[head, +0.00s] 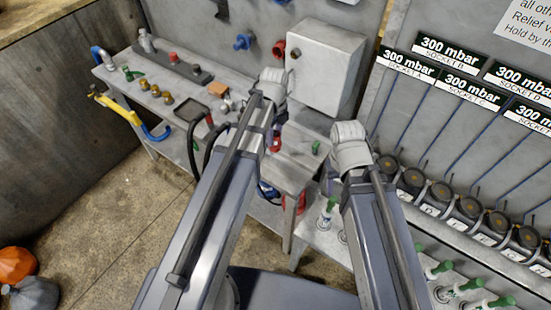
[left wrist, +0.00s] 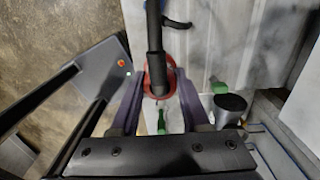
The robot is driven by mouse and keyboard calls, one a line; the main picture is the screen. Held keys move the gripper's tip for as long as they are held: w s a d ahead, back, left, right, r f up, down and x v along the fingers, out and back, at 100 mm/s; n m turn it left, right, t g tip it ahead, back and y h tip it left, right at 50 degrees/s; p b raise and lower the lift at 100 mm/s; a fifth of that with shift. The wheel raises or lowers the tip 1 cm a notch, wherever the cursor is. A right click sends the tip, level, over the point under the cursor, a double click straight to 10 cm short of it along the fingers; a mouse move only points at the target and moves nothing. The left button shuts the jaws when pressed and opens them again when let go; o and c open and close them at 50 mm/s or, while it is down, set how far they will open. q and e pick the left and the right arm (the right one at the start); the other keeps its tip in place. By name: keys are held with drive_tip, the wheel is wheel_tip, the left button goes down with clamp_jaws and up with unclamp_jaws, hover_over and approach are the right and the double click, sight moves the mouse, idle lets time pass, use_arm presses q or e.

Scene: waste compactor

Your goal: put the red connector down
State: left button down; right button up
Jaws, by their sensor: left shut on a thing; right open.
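The red connector (left wrist: 158,82) is between the fingers of my left gripper (left wrist: 161,90) in the left wrist view, with a black hose running up from it. My left gripper is shut on it. In the head view a bit of red (head: 277,142) shows beside my left gripper, over the front part of the bench (head: 298,172); my arm hides most of it. Whether the connector touches the bench is unclear. My right gripper (head: 328,181) is empty, near the bench's right end, partly hidden by its own arm.
A grey box (head: 318,65) stands behind my left gripper. A small green piece (head: 315,147) lies on the bench. Brass fittings (head: 168,98) and a black tray (head: 194,112) are further left. Gauges and green-topped sockets line the right panel (head: 450,185).

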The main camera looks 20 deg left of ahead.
use_arm(q)
drive_tip(key=shift+f+b, duration=4.9)
drive_tip(key=shift+f, duration=0.2)
drive_tip(key=shift+c, duration=1.9)
unclamp_jaws()
drive_tip(key=shift+r, duration=0.1)
drive_tip(key=shift+r, duration=0.1)
wheel_tip(320, 180, up, 12)
drive_tip(key=p, duration=1.2)
drive_tip(key=s+d+n+y, duration=0.1)
drive_tip(key=s+d+n, duration=0.9)
drive_tip(key=s+n, duration=0.4)
drive_tip(key=shift+d+n, duration=0.25)
drive_tip(key=shift+n, duration=1.85)
